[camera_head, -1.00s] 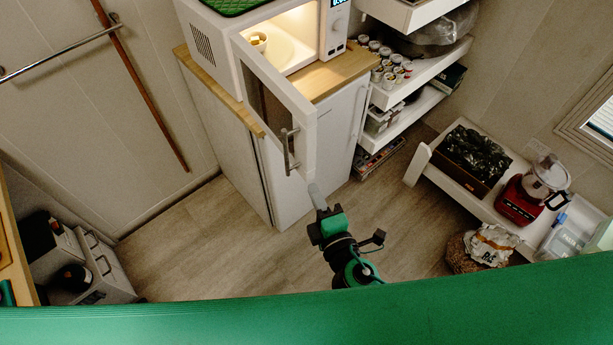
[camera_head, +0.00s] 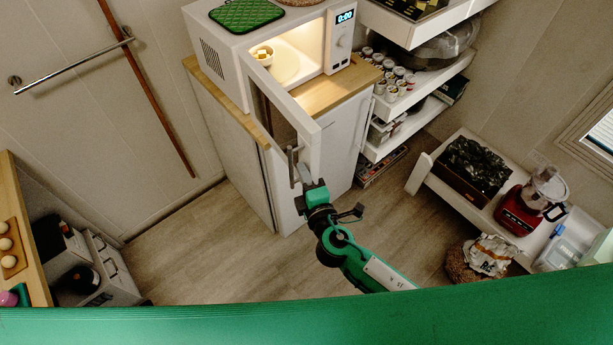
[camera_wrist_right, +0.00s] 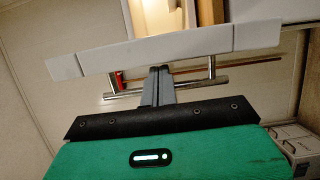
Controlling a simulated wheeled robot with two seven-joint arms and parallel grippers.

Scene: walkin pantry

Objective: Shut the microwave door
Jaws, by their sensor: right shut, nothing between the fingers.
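The white microwave (camera_head: 310,45) stands on the wooden counter top with its inside lit and a small bowl (camera_head: 263,55) in it. Its door (camera_head: 283,112) is wide open and swung out toward me, with a metal bar handle (camera_head: 292,166) near its free end. My right gripper (camera_head: 304,174) is shut and empty at the door's free end, close beside the handle. In the right wrist view, the closed fingers (camera_wrist_right: 160,82) reach up to the door edge (camera_wrist_right: 165,52), overlapping the handle bar (camera_wrist_right: 200,82); contact is unclear. My left gripper is not in view.
A green mat (camera_head: 246,14) lies on top of the microwave. White shelves (camera_head: 425,75) with jars stand to its right. A low bench (camera_head: 455,190) holds a crate and a red food processor (camera_head: 520,205). The wooden floor (camera_head: 200,245) in front is clear.

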